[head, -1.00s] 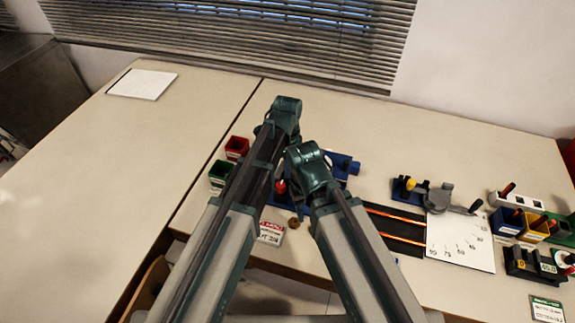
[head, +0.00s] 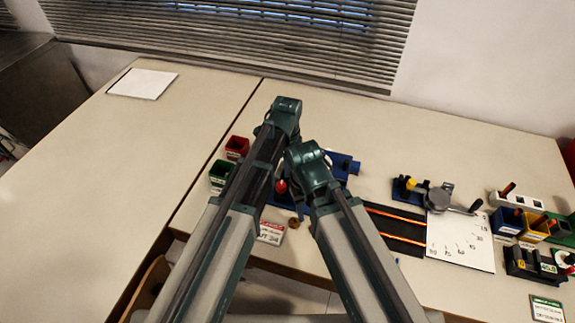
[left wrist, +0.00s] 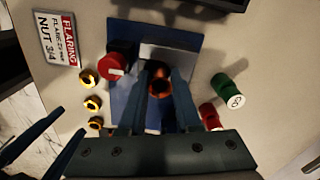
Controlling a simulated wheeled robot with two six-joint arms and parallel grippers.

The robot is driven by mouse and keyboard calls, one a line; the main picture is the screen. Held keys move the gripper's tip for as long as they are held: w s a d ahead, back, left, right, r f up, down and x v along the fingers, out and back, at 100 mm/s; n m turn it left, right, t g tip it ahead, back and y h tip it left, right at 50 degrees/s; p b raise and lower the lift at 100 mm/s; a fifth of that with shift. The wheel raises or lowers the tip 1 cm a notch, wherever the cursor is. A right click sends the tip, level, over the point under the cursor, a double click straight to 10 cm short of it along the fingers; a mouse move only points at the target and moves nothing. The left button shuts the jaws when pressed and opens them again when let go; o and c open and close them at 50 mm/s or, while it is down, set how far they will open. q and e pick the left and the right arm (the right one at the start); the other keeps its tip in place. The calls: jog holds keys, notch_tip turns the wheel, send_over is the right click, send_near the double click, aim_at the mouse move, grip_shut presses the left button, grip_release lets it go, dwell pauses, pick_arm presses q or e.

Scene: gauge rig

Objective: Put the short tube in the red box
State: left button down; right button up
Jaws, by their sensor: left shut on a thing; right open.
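My left gripper (left wrist: 158,98) is shut on a copper-coloured tube (left wrist: 160,84), seen nearly end-on between its fingers in the left wrist view, over a blue fixture (left wrist: 196,62). I cannot judge the tube's length or whether it touches the fixture. In the head view my arms hide the gripper tips and the tube. The red box (head: 237,146) stands left of my left arm, behind a green box (head: 221,173). My right gripper (left wrist: 42,146) is open at the lower left of the left wrist view, apart from the fixture.
A red knob (left wrist: 113,66) sits by the blue fixture. Several brass nuts (left wrist: 90,78), a label card (left wrist: 56,36) and a green cylinder (left wrist: 230,90) lie around it. A gauge device (head: 437,199) and small bins stand at the right. The left table is mostly clear.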

pick_arm(q)
jog(key=c, duration=0.5)
grip_release()
notch_tip(320, 180, up, 14)
jog(key=p, duration=1.4)
jog(key=shift+f, duration=0.1)
